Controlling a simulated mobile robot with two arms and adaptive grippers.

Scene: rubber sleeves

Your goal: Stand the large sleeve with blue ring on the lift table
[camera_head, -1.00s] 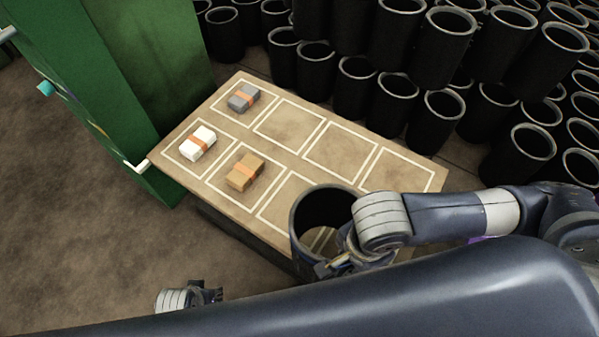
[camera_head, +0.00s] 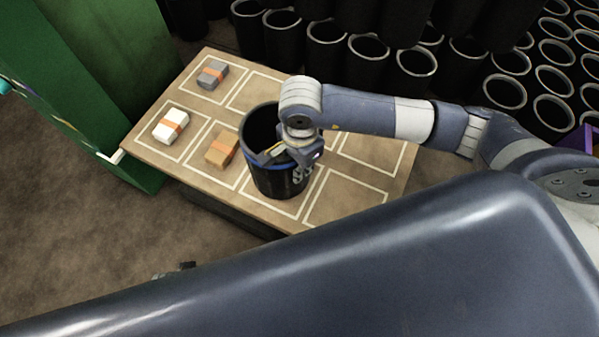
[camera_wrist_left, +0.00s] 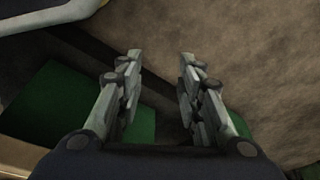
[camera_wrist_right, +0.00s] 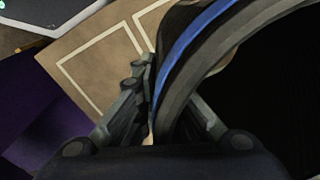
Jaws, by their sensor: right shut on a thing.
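The large black sleeve with a blue ring (camera_head: 275,180) is upright over the front middle of the lift table (camera_head: 150,148). I cannot tell whether its base touches the tabletop. My right gripper (camera_head: 272,154) is shut on the sleeve's upper rim, at its right side. In the right wrist view the fingers (camera_wrist_right: 150,110) pinch the wall of the sleeve (camera_wrist_right: 205,60), with the blue ring just below the rim. My left gripper (camera_wrist_left: 160,75) is open and empty over the floor, and barely shows in the head view.
A grey (camera_head: 212,75), a white (camera_head: 171,126) and a brown strapped bundle (camera_head: 222,149) lie in outlined cells on the table, the brown one close left of the sleeve. A green cabinet (camera_head: 95,70) stands left. Many black sleeves (camera_head: 415,60) stand behind. Cells at right are bare.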

